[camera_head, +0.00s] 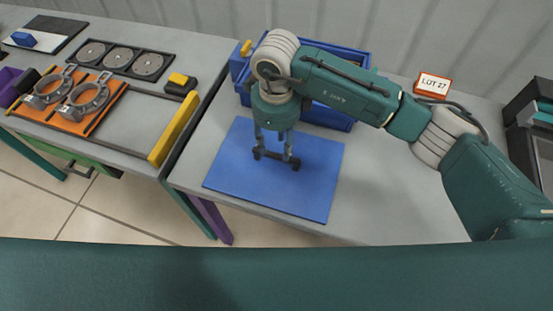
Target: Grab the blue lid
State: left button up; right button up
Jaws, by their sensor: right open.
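The blue lid (237,175) appears as a flat blue rectangular panel lying on the grey table. My right gripper (277,159) points down over the middle of it, with its fingers apart. A thin dark piece shows between the fingertips; I cannot tell whether it is a handle on the lid. I also cannot tell whether the fingertips touch the lid. My left gripper is not in view.
A blue crate (357,58) stands behind the lid, partly hidden by my right arm. A LOT 27 sign (433,84) stands at the back right. The left table holds an orange tray (57,118) with metal rings, a plate of grey discs (118,58) and a yellow bar (174,130).

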aim_at(276, 156)
jog(key=shift+f, duration=0.3)
jog(key=shift+f+p, duration=0.3)
jog(key=shift+p, duration=0.15)
jog(key=f, duration=0.1)
jog(key=f+p, duration=0.1)
jog(key=f, duration=0.1)
jog(key=f+p, duration=0.1)
jog(key=shift+s+a+f, duration=0.1)
jog(key=shift+s+f, duration=0.1)
jog(key=shift+s, duration=0.1)
jog(key=shift+f, duration=0.15)
jog(key=shift+w, duration=0.1)
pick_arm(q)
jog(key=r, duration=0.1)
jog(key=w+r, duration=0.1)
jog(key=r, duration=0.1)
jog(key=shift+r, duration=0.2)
pick_arm(e)
grip_shut()
